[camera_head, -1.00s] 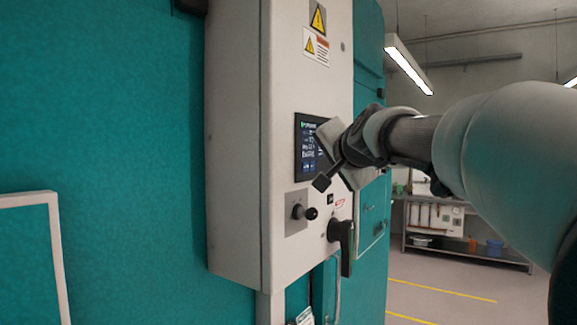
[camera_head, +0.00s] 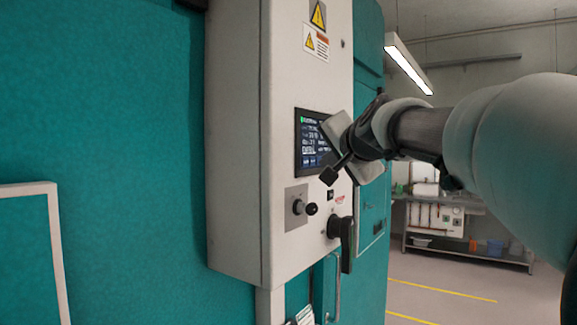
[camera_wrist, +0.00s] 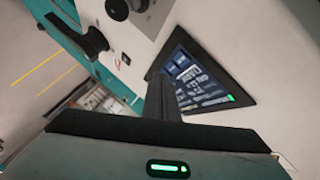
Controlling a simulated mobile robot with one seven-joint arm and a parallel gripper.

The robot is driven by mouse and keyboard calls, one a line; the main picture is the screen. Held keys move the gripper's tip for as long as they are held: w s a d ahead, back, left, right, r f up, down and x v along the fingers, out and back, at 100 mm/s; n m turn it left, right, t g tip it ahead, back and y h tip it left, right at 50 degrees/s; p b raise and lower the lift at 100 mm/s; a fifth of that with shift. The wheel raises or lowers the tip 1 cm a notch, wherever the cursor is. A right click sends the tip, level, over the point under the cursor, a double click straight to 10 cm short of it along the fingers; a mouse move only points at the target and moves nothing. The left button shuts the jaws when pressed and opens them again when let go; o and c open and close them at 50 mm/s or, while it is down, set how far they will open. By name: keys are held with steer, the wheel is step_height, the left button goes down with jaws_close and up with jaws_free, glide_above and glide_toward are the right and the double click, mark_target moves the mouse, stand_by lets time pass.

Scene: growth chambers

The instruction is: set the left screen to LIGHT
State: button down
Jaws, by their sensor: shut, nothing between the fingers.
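The screen (camera_head: 309,143) is a dark display with a green mark at its top left and rows of small text, set in the white control panel (camera_head: 235,150). Its text is too small to read surely. My gripper (camera_head: 329,175) is shut and empty, just in front of the screen's lower right, and covers part of its right side. In the wrist view the screen (camera_wrist: 200,80) lies tilted beyond my dark shut fingers (camera_wrist: 160,92), which overlap its edge. I cannot tell whether the fingertips touch the panel.
Warning labels (camera_head: 317,30) are above. Teal chamber walls (camera_head: 100,120) flank the panel. A shelf with bins (camera_head: 470,250) stands at the back right, with open floor before it.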

steer(key=s+d+b, duration=0.1)
steer(key=d+b, duration=0.1)
steer(key=s+d+b, duration=0.1)
steer(key=s+d, duration=0.1)
steer(key=shift+b, duration=0.4)
stand_by(3.1)
